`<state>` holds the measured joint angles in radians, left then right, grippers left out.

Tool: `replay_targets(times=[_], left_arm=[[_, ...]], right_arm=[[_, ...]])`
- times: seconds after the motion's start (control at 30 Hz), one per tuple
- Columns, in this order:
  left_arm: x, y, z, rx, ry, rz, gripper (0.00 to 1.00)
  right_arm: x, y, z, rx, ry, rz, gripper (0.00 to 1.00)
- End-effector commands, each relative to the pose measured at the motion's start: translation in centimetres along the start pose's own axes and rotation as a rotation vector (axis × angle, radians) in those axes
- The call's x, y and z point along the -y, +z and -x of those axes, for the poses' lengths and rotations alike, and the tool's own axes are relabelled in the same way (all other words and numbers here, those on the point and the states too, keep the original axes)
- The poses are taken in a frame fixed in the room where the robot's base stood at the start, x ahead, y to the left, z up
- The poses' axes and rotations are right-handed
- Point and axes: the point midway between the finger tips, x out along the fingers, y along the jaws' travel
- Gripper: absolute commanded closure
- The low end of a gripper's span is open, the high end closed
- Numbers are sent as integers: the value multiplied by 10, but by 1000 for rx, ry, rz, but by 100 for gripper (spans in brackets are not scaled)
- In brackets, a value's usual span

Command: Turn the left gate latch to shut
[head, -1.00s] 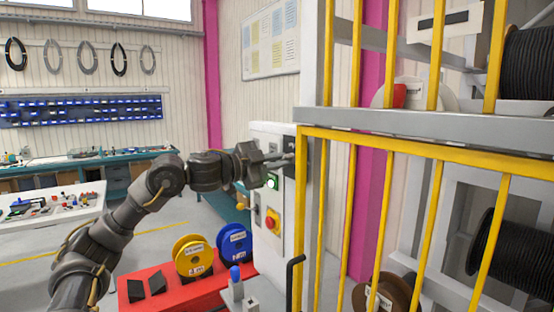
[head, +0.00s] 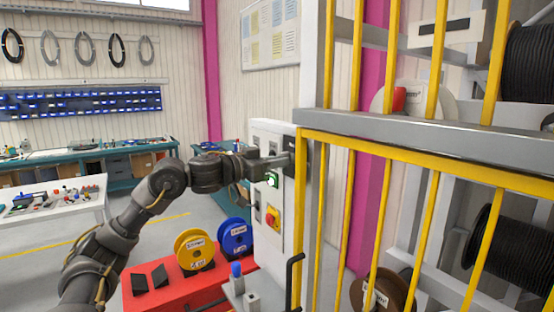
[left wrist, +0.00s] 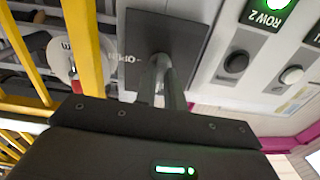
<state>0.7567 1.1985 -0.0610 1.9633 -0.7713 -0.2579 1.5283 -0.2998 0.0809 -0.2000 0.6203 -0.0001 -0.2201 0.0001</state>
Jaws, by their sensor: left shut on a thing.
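The left gate latch has a dark square plate beside the yellow-barred gate (head: 410,160), at the top of its left edge. In the left wrist view the latch plate (left wrist: 190,38) is close ahead, with a grey handle standing out from it. My left gripper (head: 283,160) reaches in from the left to this latch. In the left wrist view my left gripper (left wrist: 165,88) is shut on the latch handle, whose grip end is mostly hidden by the fingers and the gripper body. My right gripper is not in view.
A white control box (head: 268,140) with a green-lit button and a red-and-yellow switch (head: 273,218) stands just left of the latch. Below, a red bench (head: 170,295) carries a yellow reel (head: 194,250) and a blue reel (head: 235,237). Cable reels sit behind the gate bars.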

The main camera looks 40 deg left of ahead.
Motion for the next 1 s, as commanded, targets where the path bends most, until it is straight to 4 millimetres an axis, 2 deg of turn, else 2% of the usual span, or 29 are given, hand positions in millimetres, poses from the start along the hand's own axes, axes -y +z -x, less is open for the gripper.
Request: replay_targets(times=[0.67, 0.7, 0.83, 1.0], left_arm=[[0, -1, 0, -2, -1, 62, 100], [0, -1, 0, -2, -1, 62, 87], [0, 0, 0, -2, -1, 61, 70], [0, 0, 0, -1, 0, 60, 67]], right_arm=[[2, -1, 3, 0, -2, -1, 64], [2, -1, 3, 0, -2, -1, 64], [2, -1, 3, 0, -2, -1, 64], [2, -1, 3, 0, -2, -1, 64]])
